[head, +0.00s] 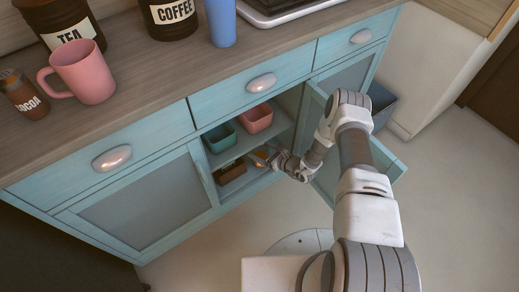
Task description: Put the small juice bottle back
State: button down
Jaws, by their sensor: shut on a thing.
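My gripper (268,157) reaches into the open cabinet compartment of the light blue sideboard (140,158), at the level below the two bins. It is shut on a small orange thing (261,158), which looks like the small juice bottle. The fingers and the shade hide much of it, so I cannot tell its tilt or whether it touches the surface below.
Above the gripper, a teal bin (220,138) and a pink bin (257,119) sit on the shelf. A brown box (230,174) stands left of the gripper. The counter holds a pink mug (85,72), a cocoa bottle (24,95), canisters and a blue cup (221,22).

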jog(key=w+f+b, duration=0.2)
jog(key=w, duration=0.1)
jog(key=w+f+b, duration=0.1)
jog(key=shift+w+a+f, duration=0.25)
jog(key=shift+w+f, duration=0.05)
jog(key=shift+w, duration=0.1)
jog(key=shift+r, duration=0.1)
grip_release()
jog(key=shift+f, duration=0.2)
